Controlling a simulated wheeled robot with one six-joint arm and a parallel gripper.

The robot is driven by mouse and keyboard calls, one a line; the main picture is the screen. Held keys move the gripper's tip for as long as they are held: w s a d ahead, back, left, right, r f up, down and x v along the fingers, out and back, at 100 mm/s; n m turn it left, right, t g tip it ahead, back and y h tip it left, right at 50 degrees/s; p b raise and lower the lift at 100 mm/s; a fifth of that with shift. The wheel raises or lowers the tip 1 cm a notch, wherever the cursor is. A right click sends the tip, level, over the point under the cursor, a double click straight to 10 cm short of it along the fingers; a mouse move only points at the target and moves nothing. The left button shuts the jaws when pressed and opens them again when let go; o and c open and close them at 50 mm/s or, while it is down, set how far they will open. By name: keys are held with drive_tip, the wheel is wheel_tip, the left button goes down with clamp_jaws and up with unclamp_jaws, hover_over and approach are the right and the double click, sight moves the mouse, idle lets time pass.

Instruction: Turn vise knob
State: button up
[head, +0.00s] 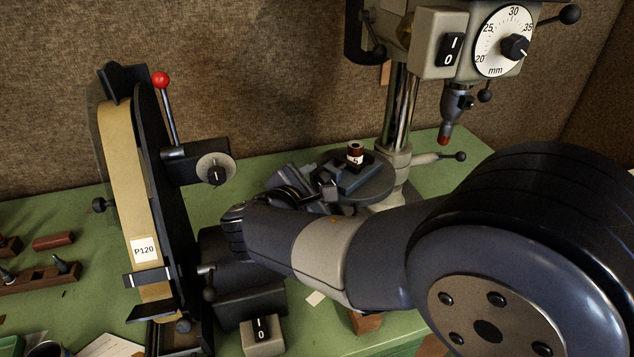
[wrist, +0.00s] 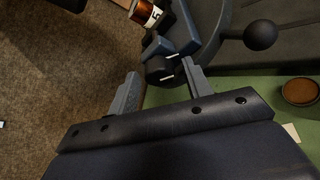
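The small drill-press vise (head: 350,176) sits on the round table of the drill press and also shows in the wrist view as blue-grey jaws (wrist: 184,32). A brown piece with a white label (head: 355,154) stands at its jaws. In the wrist view the black vise knob (wrist: 161,69), with white marks, is at the near end of the vise. My gripper (wrist: 160,70) is open, its two grey fingertips on either side of the knob, with a small gap visible on the left. The right fingertip is close to it; contact is unclear. In the head view my arm hides part of the vise.
The drill chuck with its red-tipped bit (head: 446,130) hangs above and right of the vise. A black ball handle (wrist: 262,35) is right of the knob. A belt sander (head: 135,190) stands left of my arm. A round brown dish (wrist: 300,92) lies on the green bench.

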drive_tip(key=c, duration=0.8)
drive_tip(key=shift+r+p, duration=0.15)
drive_tip(key=shift+p, duration=0.3)
drive_tip(key=n+p, duration=0.1)
drive_tip(key=p, duration=0.1)
drive_tip(key=shift+r+g+p, duration=0.2)
drive_tip(key=shift+g+p, duration=0.2)
drive_tip(key=n+g+h+p, duration=0.1)
drive_tip(key=n+p, duration=0.1)
drive_tip(key=p, duration=0.1)
drive_tip(key=shift+w+a, duration=0.1)
drive_tip(key=shift+w+a+f+n+g+h+p, duration=0.1)
drive_tip(key=shift+f+n+g+h+p, duration=0.1)
drive_tip(key=shift+n+g+h+p, duration=0.5)
drive_tip(key=shift+n+g, duration=0.4)
drive_tip(key=shift+n, duration=0.7)
drive_tip(key=n+g+h, duration=0.1)
drive_tip(key=n, duration=0.1)
drive_tip(key=n+h, duration=0.1)
drive_tip(key=shift+w+a+f+n+g+h, duration=0.1)
drive_tip(key=shift+w+a+n+g+h, duration=0.05)
drive_tip(key=shift+n+g+h, duration=0.2)
